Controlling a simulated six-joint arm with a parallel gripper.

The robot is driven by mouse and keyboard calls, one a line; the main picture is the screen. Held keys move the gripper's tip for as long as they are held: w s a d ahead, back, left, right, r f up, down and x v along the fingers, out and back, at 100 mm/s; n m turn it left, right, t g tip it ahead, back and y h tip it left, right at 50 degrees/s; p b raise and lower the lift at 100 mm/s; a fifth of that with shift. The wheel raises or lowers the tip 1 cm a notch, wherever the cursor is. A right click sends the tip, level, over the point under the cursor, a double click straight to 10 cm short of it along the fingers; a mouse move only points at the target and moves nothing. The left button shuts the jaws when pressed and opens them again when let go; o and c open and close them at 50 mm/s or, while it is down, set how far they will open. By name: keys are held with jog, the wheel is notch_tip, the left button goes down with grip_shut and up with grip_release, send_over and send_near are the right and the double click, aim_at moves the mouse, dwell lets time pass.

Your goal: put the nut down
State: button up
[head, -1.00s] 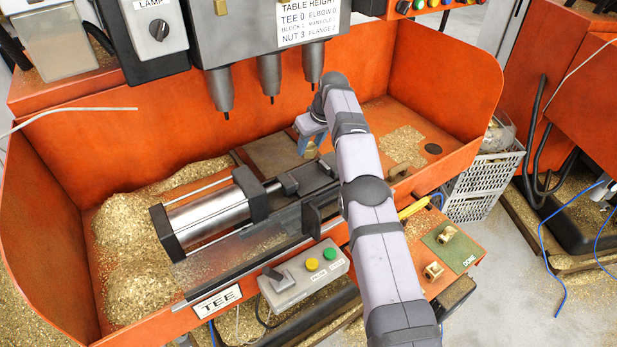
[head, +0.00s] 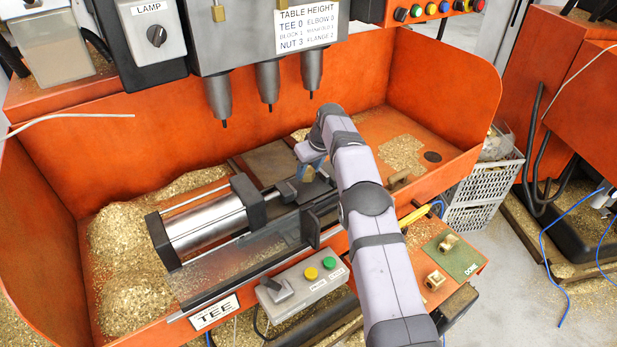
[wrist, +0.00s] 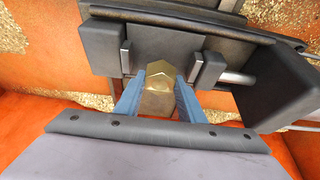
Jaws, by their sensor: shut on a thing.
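The brass hex nut (wrist: 158,82) shows in the wrist view between the two blue fingers of my gripper (wrist: 158,95). The fingers are shut on it. In the head view my gripper (head: 309,172) is at the right end of the vise, and the nut is mostly hidden there by my arm and fingers. In the wrist view the grey vise jaws (wrist: 165,55) lie just beyond the nut, with a small block on each side. I cannot tell whether the nut touches the vise.
Three drill spindles (head: 268,82) hang behind the vise. The steel cylinder (head: 208,215) is at its left. Brass chips (head: 125,240) are heaped in the orange tray (head: 120,150). A button box (head: 303,285) stands in front.

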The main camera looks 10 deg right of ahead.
aim_at(310, 173)
jog(key=shift+f+p, duration=0.7)
jog(key=shift+f, duration=0.95)
jog(key=shift+f, duration=0.1)
jog(key=o, duration=1.4)
jog(key=shift+f, duration=0.1)
jog(key=shift+c, duration=0.2)
jog(key=shift+s, duration=0.1)
jog(key=shift+r, duration=0.25)
jog(key=b+v, duration=0.5)
jog(key=v, duration=0.7)
